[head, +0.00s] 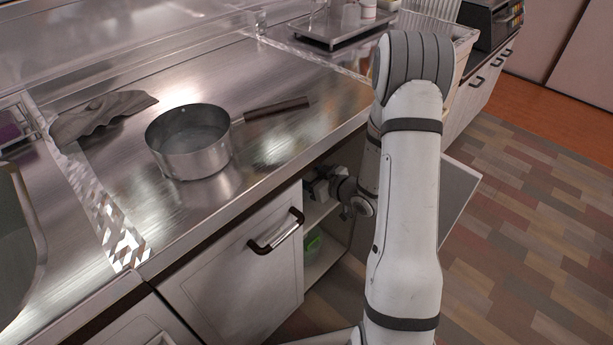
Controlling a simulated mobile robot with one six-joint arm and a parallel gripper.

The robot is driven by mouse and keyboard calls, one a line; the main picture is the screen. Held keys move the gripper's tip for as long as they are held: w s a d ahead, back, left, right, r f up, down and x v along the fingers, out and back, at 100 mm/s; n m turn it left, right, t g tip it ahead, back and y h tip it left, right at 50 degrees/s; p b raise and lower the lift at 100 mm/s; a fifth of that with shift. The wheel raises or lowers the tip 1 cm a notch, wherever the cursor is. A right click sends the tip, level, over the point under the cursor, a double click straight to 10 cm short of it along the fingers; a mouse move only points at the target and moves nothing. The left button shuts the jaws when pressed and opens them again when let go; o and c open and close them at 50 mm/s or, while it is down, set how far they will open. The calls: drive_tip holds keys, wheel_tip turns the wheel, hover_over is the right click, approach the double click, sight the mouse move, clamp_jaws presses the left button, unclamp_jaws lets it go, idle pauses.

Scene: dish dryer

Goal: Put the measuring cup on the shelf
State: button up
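My gripper (322,187) is at the mouth of an open cabinet under the counter, partly hidden by my own arm. Its fingers are small and dark here, so I cannot tell whether they are open or hold something. A shelf (313,214) inside the cabinet shows just below the gripper. I cannot make out a measuring cup in this view. A green object (312,243) sits lower in the cabinet, mostly hidden by the cabinet front.
A metal saucepan (190,158) stands on the steel counter (290,85), beside a grey cloth (100,115). A closed cabinet door (240,275) with a dark handle is left of the opening. An open door panel (462,195) juts out at right. The floor at right is clear.

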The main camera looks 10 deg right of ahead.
drive_tip(key=o, duration=1.1)
drive_tip(key=shift+f, duration=0.1)
drive_tip(key=shift+c, duration=0.2)
drive_tip(key=shift+s+d+r, duration=0.1)
drive_tip(key=shift+r, duration=0.15)
drive_tip(key=p+v, duration=0.3)
drive_tip(key=v, duration=0.8)
drive_tip(key=s+d+r+m+g+h, duration=0.1)
drive_tip(key=d+r+m+g+h, duration=0.3)
drive_tip(key=r+h, duration=0.4)
drive_tip(key=s+a+r+m+g, duration=0.1)
drive_tip(key=s+a+r+g, duration=0.2)
drive_tip(key=s+a, duration=0.2)
drive_tip(key=s+a+r+m+g, duration=0.1)
drive_tip(key=s+a+r+g, duration=0.3)
drive_tip(key=s, duration=0.8)
drive_tip(key=shift+a+m, duration=0.4)
drive_tip(key=shift+a, duration=0.3)
